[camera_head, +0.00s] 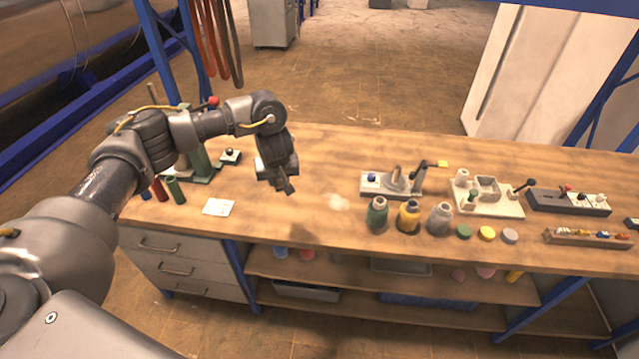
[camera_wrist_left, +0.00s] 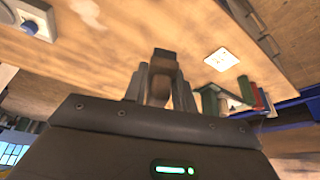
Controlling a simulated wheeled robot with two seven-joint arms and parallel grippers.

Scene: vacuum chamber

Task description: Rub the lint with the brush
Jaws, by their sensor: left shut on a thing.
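A pale, faint patch that looks like the lint (camera_head: 338,201) lies on the wooden tabletop, near the middle. My left gripper (camera_head: 281,181) is above the table, to the left of the pale patch and apart from it, pointing down. In the left wrist view the gripper (camera_wrist_left: 160,88) is shut on a brown block-like thing with a dark end, which looks like the brush (camera_wrist_left: 163,68). Its bristles cannot be made out. My right gripper is not in view.
A white card (camera_head: 218,207) lies left of the gripper, near green and red cylinders (camera_head: 175,190). The tabletop between is clear.

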